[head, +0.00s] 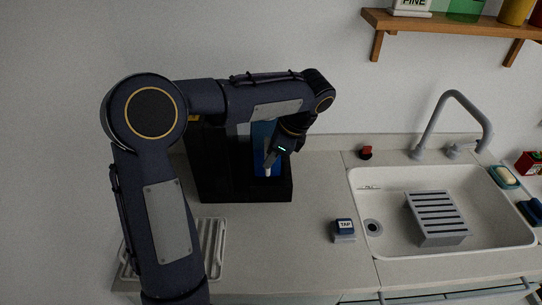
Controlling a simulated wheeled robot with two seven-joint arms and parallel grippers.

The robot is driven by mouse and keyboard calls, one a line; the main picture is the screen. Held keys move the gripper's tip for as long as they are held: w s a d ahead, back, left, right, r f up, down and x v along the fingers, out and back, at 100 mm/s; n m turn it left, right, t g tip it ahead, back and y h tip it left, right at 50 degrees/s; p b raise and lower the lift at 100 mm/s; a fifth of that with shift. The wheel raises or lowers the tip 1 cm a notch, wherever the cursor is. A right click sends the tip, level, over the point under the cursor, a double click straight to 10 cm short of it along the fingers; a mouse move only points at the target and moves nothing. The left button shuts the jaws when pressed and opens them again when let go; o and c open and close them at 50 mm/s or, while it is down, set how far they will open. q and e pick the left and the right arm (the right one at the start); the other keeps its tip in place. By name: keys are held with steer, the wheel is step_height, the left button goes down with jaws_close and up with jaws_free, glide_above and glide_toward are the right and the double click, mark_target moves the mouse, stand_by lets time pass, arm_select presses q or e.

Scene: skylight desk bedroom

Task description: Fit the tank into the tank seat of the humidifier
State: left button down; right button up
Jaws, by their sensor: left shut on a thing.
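The humidifier (220,185) is a black, boxy unit standing on the counter behind my left arm. A blue tank (261,135) stands upright in its open front, over the black base; my arm and gripper hide part of it. My left gripper (269,168) reaches down in front of the tank and is shut on it, with a pale part showing at the fingertips. I cannot tell whether the tank's bottom touches the seat, which is hidden. My right gripper is not in view.
A white sink (360,215) with a grey slatted rack (437,218) lies at the right, under a grey faucet (445,110). A small block marked TAP (344,228) sits on the counter. A white drying tray (213,240) is at the left front. A wooden shelf (450,25) hangs above.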

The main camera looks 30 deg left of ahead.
arm_select(q)
step_height(320, 180, down, 2)
steer(key=shift+w+f+b, duration=0.1)
steer(key=shift+f+b, duration=0.1)
steer(key=shift+b, duration=0.85)
steer(key=shift+f, duration=0.2)
stand_by(0.9)
steer(key=c, duration=1.3)
jaws_free()
steer(key=shift+c, duration=0.2)
steer(key=s+v, duration=0.1)
steer(key=v, duration=0.6)
steer(key=shift+w+d+r, duration=0.2)
steer(key=shift+w+r, duration=0.1)
steer(key=shift+w, duration=0.15)
